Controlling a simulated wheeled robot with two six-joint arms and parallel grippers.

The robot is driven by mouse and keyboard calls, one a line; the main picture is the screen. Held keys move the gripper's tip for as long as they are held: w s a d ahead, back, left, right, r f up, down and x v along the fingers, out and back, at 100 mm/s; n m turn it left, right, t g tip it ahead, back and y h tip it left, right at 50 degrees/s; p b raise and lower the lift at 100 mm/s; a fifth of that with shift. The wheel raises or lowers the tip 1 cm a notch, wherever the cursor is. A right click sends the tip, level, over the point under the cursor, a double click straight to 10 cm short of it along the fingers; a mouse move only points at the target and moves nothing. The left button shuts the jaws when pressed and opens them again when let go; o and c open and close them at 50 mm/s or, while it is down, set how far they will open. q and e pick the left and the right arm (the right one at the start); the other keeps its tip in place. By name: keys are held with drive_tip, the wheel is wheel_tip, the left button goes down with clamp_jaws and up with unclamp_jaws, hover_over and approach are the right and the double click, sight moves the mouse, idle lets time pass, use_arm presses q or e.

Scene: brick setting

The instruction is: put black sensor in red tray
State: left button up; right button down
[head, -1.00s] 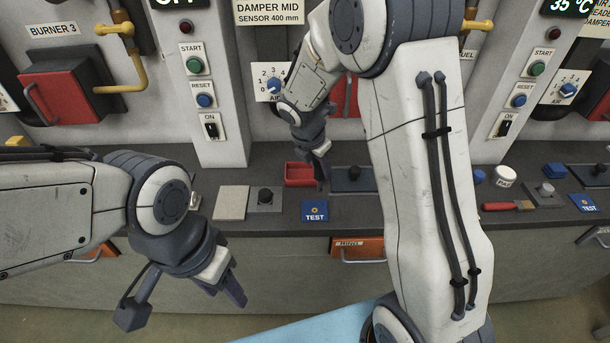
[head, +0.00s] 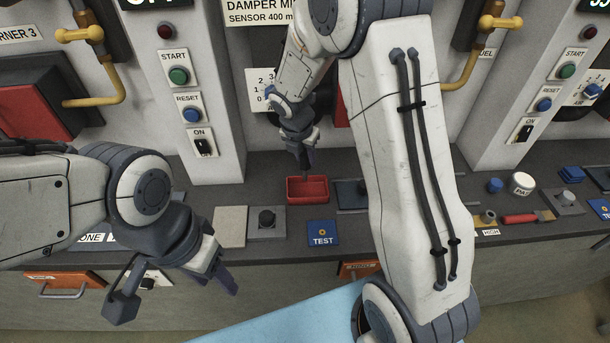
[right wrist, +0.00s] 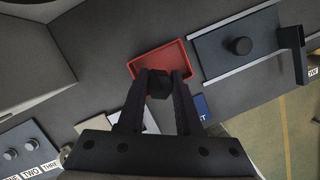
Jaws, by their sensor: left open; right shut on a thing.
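The red tray (head: 307,197) sits on the dark bench top near the middle of the head view, and it also shows in the right wrist view (right wrist: 172,57). My right gripper (head: 305,165) is over the tray's back side. In the right wrist view its fingers (right wrist: 160,84) are shut on a small black piece, the black sensor (right wrist: 158,86), which appears over the tray's near part. Its height above the tray is hard to tell. My left gripper (head: 225,283) is open and empty in front of the bench, lower left.
A light square plate (head: 230,227), a grey plate with a black knob (head: 267,222) and a blue TEST card (head: 322,233) lie near the tray. A dark railed plate (head: 349,193) is just right of it. The control panel wall (head: 199,90) rises behind.

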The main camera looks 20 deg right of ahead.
sight(307, 168)
drive_tip(key=shift+s+x, duration=0.25)
drive_tip(key=shift+x, duration=0.85)
drive_tip(key=shift+s+f+b, duration=0.1)
drive_tip(key=shift+f+b, duration=0.4)
drive_tip(key=shift+f, duration=1.4)
drive_tip(key=shift+f, duration=0.15)
drive_tip(key=c, duration=0.6)
unclamp_jaws()
